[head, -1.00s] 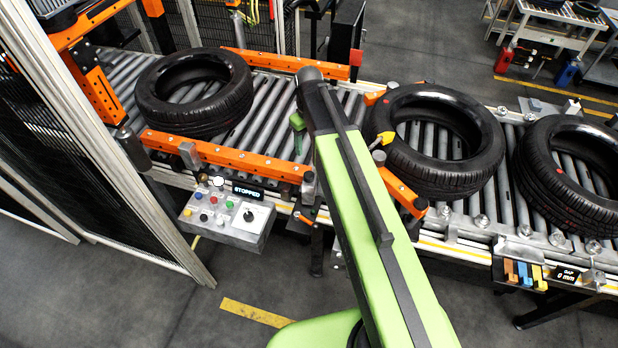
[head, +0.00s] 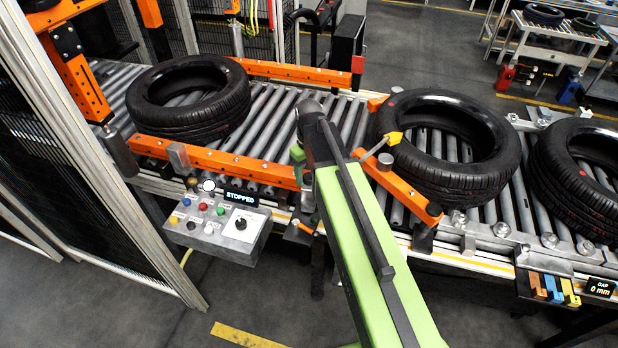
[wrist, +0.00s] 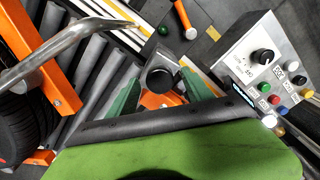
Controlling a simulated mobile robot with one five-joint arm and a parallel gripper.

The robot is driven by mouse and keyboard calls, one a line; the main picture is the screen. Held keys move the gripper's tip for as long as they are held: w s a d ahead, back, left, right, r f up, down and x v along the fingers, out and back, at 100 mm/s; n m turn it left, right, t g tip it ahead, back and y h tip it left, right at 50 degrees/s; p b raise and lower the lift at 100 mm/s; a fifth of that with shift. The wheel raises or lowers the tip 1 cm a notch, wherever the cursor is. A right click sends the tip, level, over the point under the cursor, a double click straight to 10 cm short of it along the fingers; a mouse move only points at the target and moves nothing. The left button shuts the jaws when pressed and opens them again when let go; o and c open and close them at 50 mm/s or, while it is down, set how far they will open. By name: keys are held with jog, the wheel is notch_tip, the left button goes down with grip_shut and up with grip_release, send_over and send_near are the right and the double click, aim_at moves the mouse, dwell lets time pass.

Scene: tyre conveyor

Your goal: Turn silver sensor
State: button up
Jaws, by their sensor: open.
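A small silver-grey block with a dark round face, which looks like the silver sensor (wrist: 172,59), stands by the end of the orange guide rail (head: 225,163). In the wrist view it lies between the two green fingers of my gripper (wrist: 161,80), which are open and apart. I cannot tell whether either finger touches it. In the head view a dark grey post (head: 308,198) shows at this rail end, close under my gripper (head: 301,165), and my arm partly covers the area.
A control box (head: 216,228) with buttons and a dial stands left of my arm; its display (head: 240,197) reads STOPPED. Tyres (head: 190,97) lie on the roller conveyor. A mesh fence (head: 80,160) stands at the left.

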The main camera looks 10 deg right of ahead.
jog(key=shift+c, duration=0.5)
grip_shut()
jog(key=shift+m, duration=0.7)
jog(key=shift+o, duration=0.5)
grip_release()
